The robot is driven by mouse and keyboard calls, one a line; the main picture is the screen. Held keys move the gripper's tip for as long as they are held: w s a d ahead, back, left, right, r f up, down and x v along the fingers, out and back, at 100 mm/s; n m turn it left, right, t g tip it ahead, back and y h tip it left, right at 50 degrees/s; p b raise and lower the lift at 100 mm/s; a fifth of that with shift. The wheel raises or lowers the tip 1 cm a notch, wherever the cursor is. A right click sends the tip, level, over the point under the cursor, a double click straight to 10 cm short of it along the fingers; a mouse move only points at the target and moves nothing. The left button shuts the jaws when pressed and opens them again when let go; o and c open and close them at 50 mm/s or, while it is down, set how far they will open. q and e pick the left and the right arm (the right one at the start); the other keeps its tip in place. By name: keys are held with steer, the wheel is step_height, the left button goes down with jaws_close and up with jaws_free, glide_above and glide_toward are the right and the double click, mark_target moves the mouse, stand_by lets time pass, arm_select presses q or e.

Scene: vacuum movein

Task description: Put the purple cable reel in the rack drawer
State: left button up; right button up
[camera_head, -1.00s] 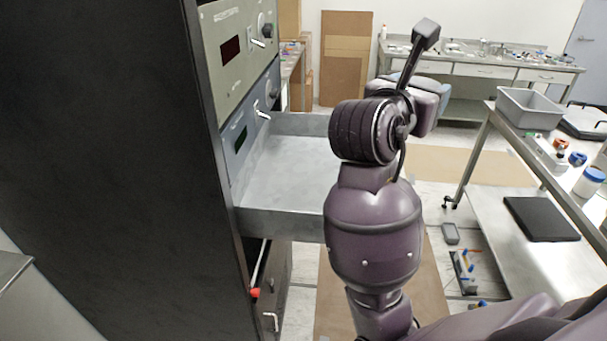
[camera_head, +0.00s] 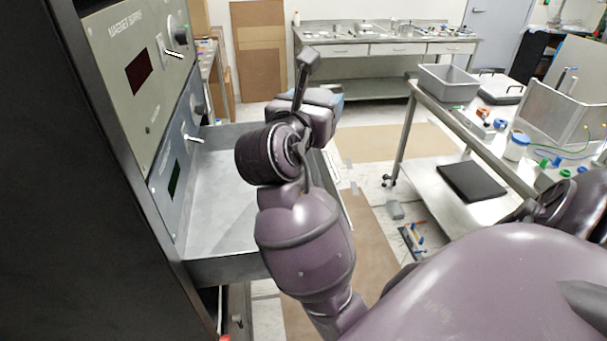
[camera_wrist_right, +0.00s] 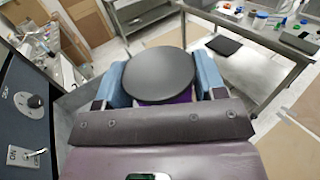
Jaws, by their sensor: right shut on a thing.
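The cable reel (camera_wrist_right: 158,76) shows in the right wrist view as a round black disc with a bit of purple under its edge. My right gripper (camera_wrist_right: 163,84) is shut on it, with one blue finger at each side. In the head view my right gripper (camera_head: 334,99) is mostly hidden behind its own wrist, and the reel cannot be made out. The rack drawer (camera_head: 218,212) is a grey metal tray pulled out of the dark rack. Its visible floor is bare; my right arm hides its right part. My left gripper is not in view.
The rack front (camera_head: 135,75) has panels with knobs and toggle switches beside the drawer. A steel cart (camera_head: 440,112) with a grey bin (camera_head: 448,84) and several small items stands at the right. A workbench (camera_head: 385,48) is at the back. Floor between is partly clear.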

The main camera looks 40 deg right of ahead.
step_height(320, 180, down, 15)
steer(key=b, duration=0.2)
stand_by(0.3)
steer(key=shift+f, duration=0.3)
